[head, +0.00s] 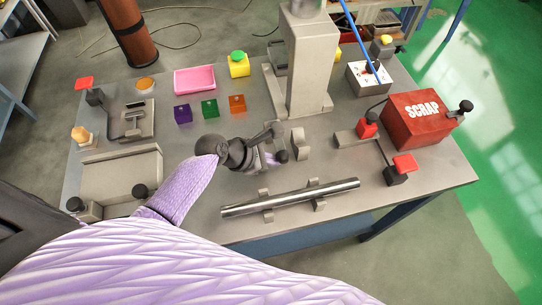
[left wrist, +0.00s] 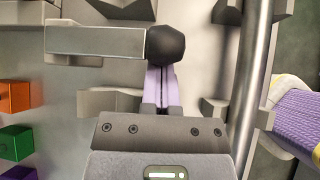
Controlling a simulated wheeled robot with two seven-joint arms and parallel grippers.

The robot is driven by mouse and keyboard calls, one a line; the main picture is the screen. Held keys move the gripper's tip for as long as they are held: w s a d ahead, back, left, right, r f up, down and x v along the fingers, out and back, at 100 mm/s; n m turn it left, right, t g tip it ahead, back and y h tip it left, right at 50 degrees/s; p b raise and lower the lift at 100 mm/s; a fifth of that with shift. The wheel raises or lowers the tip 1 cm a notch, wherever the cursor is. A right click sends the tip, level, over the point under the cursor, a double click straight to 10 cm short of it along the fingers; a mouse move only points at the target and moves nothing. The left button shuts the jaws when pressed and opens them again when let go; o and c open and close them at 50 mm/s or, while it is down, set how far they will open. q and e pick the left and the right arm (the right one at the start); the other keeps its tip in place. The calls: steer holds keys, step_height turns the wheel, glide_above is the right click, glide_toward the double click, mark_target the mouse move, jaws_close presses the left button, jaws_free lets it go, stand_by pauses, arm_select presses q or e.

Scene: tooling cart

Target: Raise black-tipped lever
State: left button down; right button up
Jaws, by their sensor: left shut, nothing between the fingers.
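A grey lever with a round black tip shows in the left wrist view, its black tip (left wrist: 166,45) at the right end of a flat grey bar (left wrist: 95,41). In the head view the black tip (head: 282,157) sits just in front of the grey column's base, partly hidden by my gripper. My left gripper (head: 271,158) is shut and empty, its fingertips right beside the black tip. In the left wrist view its purple fingers (left wrist: 161,88) are together and reach the tip's lower edge; I cannot tell whether they touch. My right gripper is not in view.
A steel rod (head: 290,198) lies on brackets near the front edge. The grey column (head: 312,70) stands behind the gripper. Purple (head: 182,113), green (head: 209,108) and orange (head: 237,103) cubes lie to the left. A red scrap box (head: 417,118) stands to the right.

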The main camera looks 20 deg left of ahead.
mark_target(279, 154)
arm_select(q)
steer(key=r+g+p, duration=0.1)
steer(key=p, duration=0.1)
steer(key=r+n+g+h+p, duration=0.1)
steer(key=r+p, duration=0.1)
steer(key=shift+w+a+r+p, duration=0.1)
steer(key=shift+w+r+p, duration=0.1)
steer(key=shift+r+p, duration=0.15)
steer(key=shift+w+r+n+g+h+p, duration=0.1)
steer(key=shift+r+n+g+h+p, duration=0.2)
steer(key=shift+n+g+h, duration=0.15)
steer(key=shift+w+a+r+h, duration=0.15)
steer(key=shift+r+h, duration=0.05)
steer(key=shift+h, duration=0.05)
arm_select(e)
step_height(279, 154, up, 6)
arm_select(q)
steer(key=w+a+r+n+g+h+b, duration=0.2)
steer(key=w+a+r+g+b, duration=0.1)
steer(key=w+a+r+b, duration=0.2)
steer(key=shift+w+r+b, duration=0.2)
steer(key=shift+w+b, duration=0.35)
steer(key=shift+w, duration=0.75)
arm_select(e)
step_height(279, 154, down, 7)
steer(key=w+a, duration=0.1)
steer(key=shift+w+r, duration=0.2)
arm_select(q)
steer(key=shift+a, duration=0.1)
